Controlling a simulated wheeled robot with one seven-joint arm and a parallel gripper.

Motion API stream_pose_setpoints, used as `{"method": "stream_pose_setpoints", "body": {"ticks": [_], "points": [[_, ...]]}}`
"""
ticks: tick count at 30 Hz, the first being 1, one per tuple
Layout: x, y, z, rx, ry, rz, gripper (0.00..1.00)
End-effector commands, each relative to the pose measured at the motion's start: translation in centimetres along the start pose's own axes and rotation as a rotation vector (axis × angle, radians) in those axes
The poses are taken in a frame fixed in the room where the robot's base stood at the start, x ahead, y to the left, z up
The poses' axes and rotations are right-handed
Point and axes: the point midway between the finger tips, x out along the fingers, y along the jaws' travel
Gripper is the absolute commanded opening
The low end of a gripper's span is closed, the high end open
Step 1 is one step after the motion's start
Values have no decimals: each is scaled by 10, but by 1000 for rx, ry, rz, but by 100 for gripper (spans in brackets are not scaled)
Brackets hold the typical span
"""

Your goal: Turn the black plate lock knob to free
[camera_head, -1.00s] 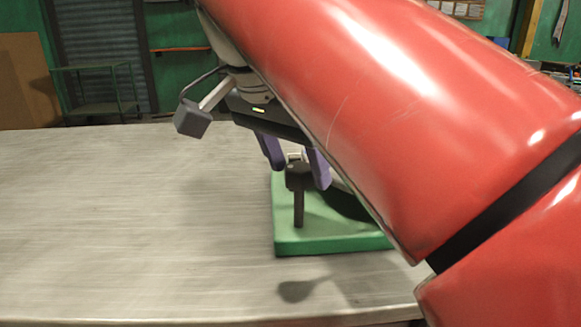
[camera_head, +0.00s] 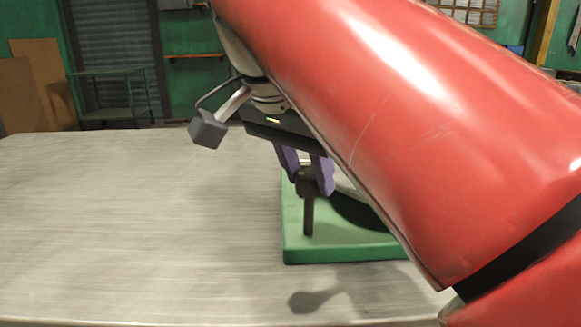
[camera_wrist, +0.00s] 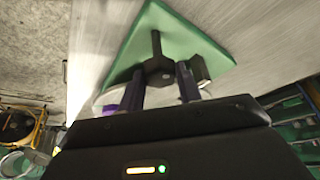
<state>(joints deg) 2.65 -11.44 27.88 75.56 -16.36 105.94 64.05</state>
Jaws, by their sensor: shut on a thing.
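The black lock knob (camera_head: 307,186) stands over the green base, with a dark bar reaching down from it in the head view. In the wrist view the knob (camera_wrist: 158,72) is a dark faceted hub with a thin bar (camera_wrist: 156,42) pointing up the picture. My gripper (camera_head: 308,176) has purple fingers, one on each side of the knob, shut on it. In the wrist view my gripper (camera_wrist: 160,88) reaches the knob from below. The knob's far side and any lock marking are hidden.
The green base (camera_head: 298,252) sits on a broad grey metal table (camera_head: 130,210), clear to the left. A pale curved part (camera_wrist: 112,94) and a dark block (camera_wrist: 200,68) lie close beside the fingers. My red arm hides the base's right side.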

Motion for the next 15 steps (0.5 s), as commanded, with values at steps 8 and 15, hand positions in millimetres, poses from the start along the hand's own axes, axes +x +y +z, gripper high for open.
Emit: {"method": "stream_pose_setpoints", "body": {"ticks": [8, 15], "points": [[-1, 1, 0, -155, 3, -68, 11], [-1, 3, -1, -360, 3, -154, 11]]}}
